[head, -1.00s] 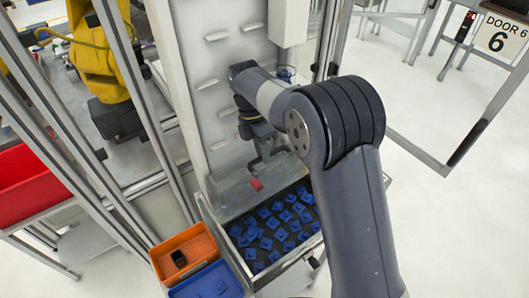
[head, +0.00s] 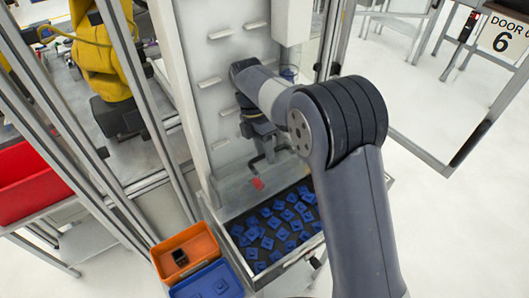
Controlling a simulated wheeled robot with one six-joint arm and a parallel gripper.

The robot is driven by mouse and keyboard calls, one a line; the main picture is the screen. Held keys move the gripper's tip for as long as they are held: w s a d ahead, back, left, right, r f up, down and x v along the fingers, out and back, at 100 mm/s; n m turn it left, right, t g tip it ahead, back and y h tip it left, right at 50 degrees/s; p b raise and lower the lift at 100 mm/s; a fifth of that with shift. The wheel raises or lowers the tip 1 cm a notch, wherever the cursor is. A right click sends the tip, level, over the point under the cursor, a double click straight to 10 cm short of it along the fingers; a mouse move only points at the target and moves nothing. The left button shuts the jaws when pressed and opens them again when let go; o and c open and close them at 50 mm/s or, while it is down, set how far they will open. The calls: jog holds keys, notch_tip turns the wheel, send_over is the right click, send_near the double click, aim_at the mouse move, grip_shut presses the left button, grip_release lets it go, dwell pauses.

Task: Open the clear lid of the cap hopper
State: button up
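The cap hopper (head: 231,250) is a grey metal bin at the foot of a white column, holding several blue caps (head: 275,221). A small red tab (head: 257,183) shows at its back, just below my gripper. The clear lid is hard to make out against the grey back, and I cannot tell how far it is tilted. My dark gripper (head: 265,163) points down over the back of the hopper, close to the red tab. Its fingertips are small and partly merged with the background. I cannot tell whether they touch the tab or are apart.
An orange bin (head: 205,243) with a black item and a blue bin (head: 221,284) stand left of the hopper. A red bin (head: 30,187) is farther left. A yellow arm (head: 100,50) stands behind metal posts. Open floor (head: 445,230) lies to the right.

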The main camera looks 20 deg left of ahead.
notch_tip(320, 180, up, 9)
jog(key=b, duration=0.1)
jog(key=shift+r, duration=0.2)
jog(key=shift+c, duration=0.3)
